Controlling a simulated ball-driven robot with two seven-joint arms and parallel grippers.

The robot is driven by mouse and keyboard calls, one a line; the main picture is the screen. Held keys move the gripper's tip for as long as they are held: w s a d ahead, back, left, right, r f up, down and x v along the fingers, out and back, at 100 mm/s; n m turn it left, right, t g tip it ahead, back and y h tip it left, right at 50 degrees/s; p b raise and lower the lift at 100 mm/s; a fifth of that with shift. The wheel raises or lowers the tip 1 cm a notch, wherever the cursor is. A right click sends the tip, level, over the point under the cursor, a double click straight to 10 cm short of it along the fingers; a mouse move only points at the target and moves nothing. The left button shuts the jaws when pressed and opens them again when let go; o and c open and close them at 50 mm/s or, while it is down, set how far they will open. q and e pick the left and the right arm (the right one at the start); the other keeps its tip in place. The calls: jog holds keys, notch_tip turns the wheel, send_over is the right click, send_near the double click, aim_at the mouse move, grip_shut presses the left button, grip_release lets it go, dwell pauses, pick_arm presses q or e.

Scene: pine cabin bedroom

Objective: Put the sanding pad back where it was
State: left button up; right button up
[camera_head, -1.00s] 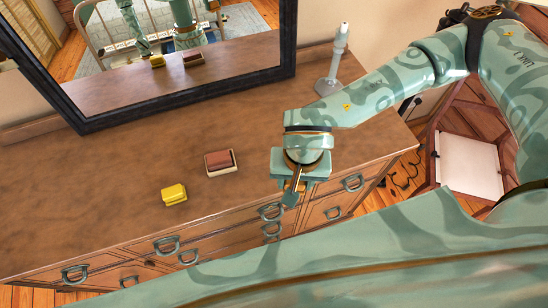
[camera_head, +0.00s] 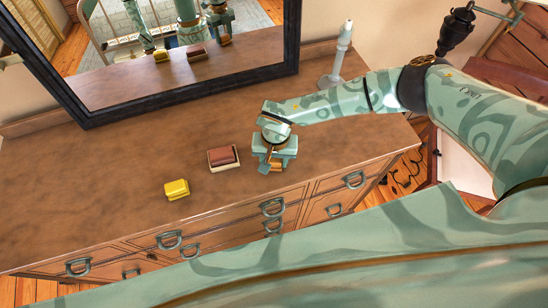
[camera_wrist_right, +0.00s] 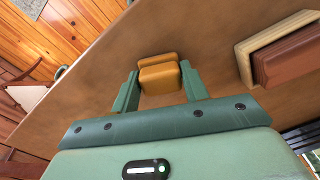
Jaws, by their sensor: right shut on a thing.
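My right gripper (camera_head: 273,166) is over the front part of the dresser top, just right of a red-brown block. It is shut on an orange block, probably the sanding pad (camera_wrist_right: 159,75), which sits between the two fingers in the right wrist view. In the head view the gripper hides most of the pad, and only a small orange part shows below it. I cannot tell whether the pad touches the wood. My left gripper is not directly in view.
The red-brown block (camera_head: 222,155) with a pale base lies close by; it also shows in the wrist view (camera_wrist_right: 290,57). A yellow block (camera_head: 177,188) lies farther left. A dark-framed mirror (camera_head: 180,98) and a grey stand (camera_head: 337,67) are behind. The left dresser top (camera_head: 80,180) is clear.

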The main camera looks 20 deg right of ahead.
aim_at(275, 160)
jog(key=o, duration=1)
jog(key=shift+f, duration=0.1)
jog(key=shift+c, duration=0.2)
notch_tip(275, 160, up, 12)
jog(key=shift+d, duration=0.2)
